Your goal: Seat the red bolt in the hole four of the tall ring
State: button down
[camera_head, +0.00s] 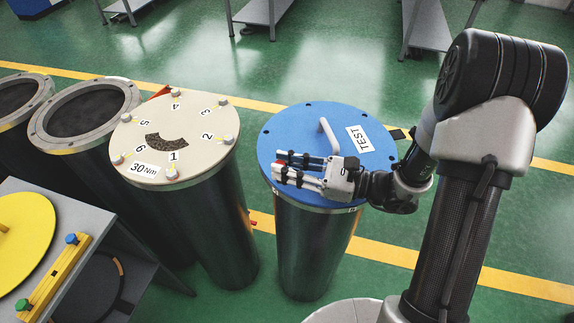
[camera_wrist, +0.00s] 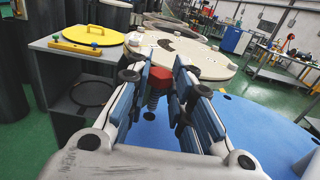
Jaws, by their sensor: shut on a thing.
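My gripper (camera_head: 279,166) is above the blue lid marked TEST (camera_head: 290,131), pointing left in the head view. In the wrist view my gripper (camera_wrist: 168,92) is shut on the red bolt (camera_wrist: 160,76); its red head shows between the fingers, with a dark coiled or threaded shank below. A beige round plate (camera_head: 197,140) with numbers 1 to 6 and a 30 Nm label tops the tall cylinder to the left. Grey bolt heads stand near its numbers, one at four (camera_head: 175,92). The bolt is apart from this plate. I cannot tell which flange is the tall ring.
Two open grey flanged cylinders (camera_head: 84,106) stand farther left. A grey stand (camera_head: 105,243) at lower left carries a yellow disc (camera_head: 22,232) and a yellow bar (camera_head: 56,276) with blue and green knobs. The blue lid has an upright handle (camera_head: 328,135).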

jog(key=shift+f+b, duration=0.35)
jog(key=shift+f, duration=0.5)
dwell(3.1)
jog(key=shift+r+p, duration=0.4)
jog(key=shift+r, duration=0.05)
notch_tip(320, 180, up, 7)
jog(key=p, duration=0.5)
jog(key=shift+p, duration=0.35)
dwell(0.3)
